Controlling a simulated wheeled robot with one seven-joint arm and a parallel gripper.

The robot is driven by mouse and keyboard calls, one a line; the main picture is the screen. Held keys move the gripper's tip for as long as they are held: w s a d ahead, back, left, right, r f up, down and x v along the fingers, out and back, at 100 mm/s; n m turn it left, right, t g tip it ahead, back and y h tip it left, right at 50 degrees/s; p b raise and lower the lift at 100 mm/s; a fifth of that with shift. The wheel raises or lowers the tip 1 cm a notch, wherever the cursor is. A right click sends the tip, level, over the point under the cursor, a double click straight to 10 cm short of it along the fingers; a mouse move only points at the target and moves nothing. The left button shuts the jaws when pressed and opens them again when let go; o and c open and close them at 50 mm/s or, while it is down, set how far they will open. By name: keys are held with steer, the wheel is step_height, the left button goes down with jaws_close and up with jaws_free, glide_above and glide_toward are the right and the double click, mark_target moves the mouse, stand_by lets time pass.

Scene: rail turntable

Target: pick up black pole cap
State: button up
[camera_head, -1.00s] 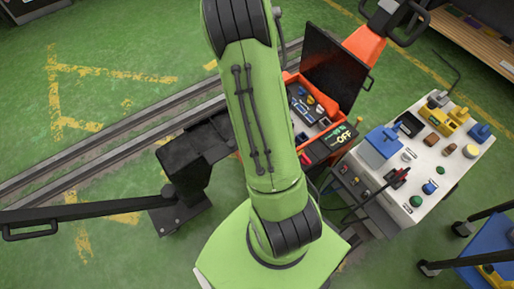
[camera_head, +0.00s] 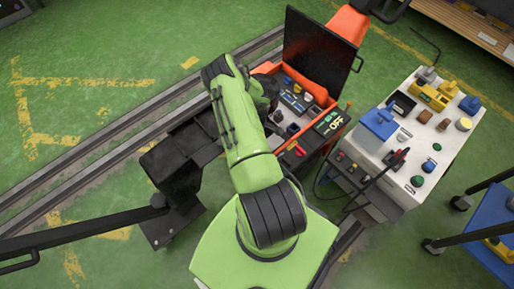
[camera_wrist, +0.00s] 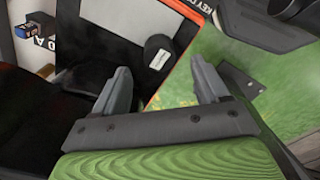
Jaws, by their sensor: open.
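The piece lies ahead of the gap, apart from both fingers. In the head view my green arm reaches toward the orange-framed box (camera_head: 303,90), and it hides the gripper and part of the box.
A dark upright screen (camera_head: 318,55) stands behind the orange-framed box. To the right, a white table (camera_head: 412,150) holds several coloured parts. Rails (camera_head: 105,140) cross the green floor on the left. A blue cart (camera_head: 485,235) stands at the lower right.

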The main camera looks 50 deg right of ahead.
step_height(320, 180, down, 5)
steer(key=shift+d+f+b, duration=0.1)
steer(key=shift+d+b, duration=0.05)
steer(key=shift+b, duration=0.9)
steer(key=shift+c, duration=0.3)
steer(key=shift+r, duration=0.2)
steer(key=c, duration=1.1)
steer(key=shift+o, duration=0.2)
step_height(320, 180, up, 18)
steer(key=p, duration=0.5)
steer(key=shift+p, duration=0.35)
steer(key=o, duration=0.4)
steer(key=c, duration=0.3)
steer(key=shift+s, duration=0.1)
